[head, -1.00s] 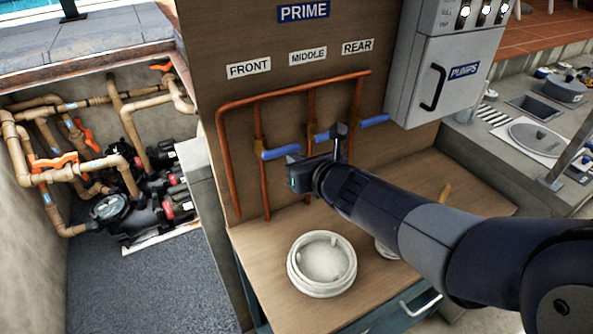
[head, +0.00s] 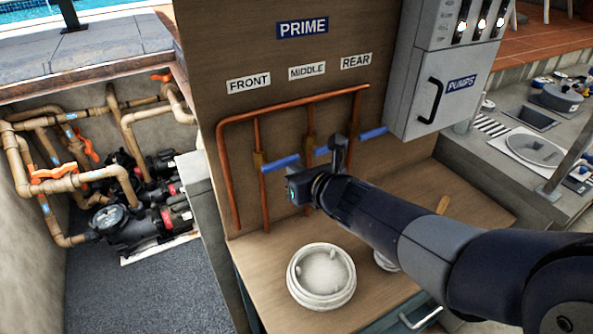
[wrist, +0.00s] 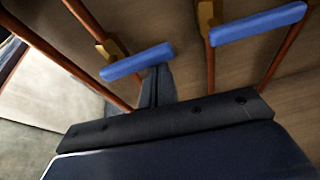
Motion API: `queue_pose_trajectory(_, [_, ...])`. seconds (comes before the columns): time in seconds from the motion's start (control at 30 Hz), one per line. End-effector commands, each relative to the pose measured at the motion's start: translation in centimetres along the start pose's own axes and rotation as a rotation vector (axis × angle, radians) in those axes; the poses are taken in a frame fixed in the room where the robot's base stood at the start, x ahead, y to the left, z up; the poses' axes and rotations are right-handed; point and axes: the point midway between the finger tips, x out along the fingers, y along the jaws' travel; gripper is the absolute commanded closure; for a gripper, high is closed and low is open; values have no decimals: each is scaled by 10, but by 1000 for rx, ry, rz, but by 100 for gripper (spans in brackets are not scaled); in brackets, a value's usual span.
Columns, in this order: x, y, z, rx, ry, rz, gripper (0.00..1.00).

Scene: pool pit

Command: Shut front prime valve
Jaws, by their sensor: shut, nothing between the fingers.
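The front prime valve has a blue lever handle (head: 280,162) on a brass body (head: 260,162), below the FRONT label (head: 249,84). The handle sticks out sideways to the right, across its copper pipe. My gripper (head: 338,148) is shut and empty in front of the panel, to the right of this handle's end. In the wrist view the closed fingers (wrist: 157,84) lie just below the right end of the front handle (wrist: 137,62); I cannot tell whether they touch it. Another blue handle (wrist: 258,22) is to the right. My gripper hides part of the middle valve in the head view.
A grey PUMPS box (head: 440,85) hangs right of the valves. A white round lid (head: 321,276) lies on the wooden counter (head: 262,262) below. Copper pipes (head: 236,190) run close to the panel. Pool piping (head: 60,180) fills the pit at left.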

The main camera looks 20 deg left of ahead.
Motion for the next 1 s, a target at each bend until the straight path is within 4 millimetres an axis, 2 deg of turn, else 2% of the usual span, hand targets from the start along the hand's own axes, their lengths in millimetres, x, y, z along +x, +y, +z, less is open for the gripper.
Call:
queue_pose_trajectory(0.03, [0,2,12,-2,-33,7,100])
queue_pose_trajectory(0.07, [1,1,9,-2,-32,7,100])
queue_pose_trajectory(0.47, [26,-3,-42,2,-3,-4,100])
queue_pose_trajectory(0.5, [11,-3,-32,1,-6,-6,100])
queue_pose_trajectory(0.7, [-29,-2,-33,0,-3,-6,100])
queue_pose_trajectory(1.0, [-69,-1,-36,2,0,-6,100])
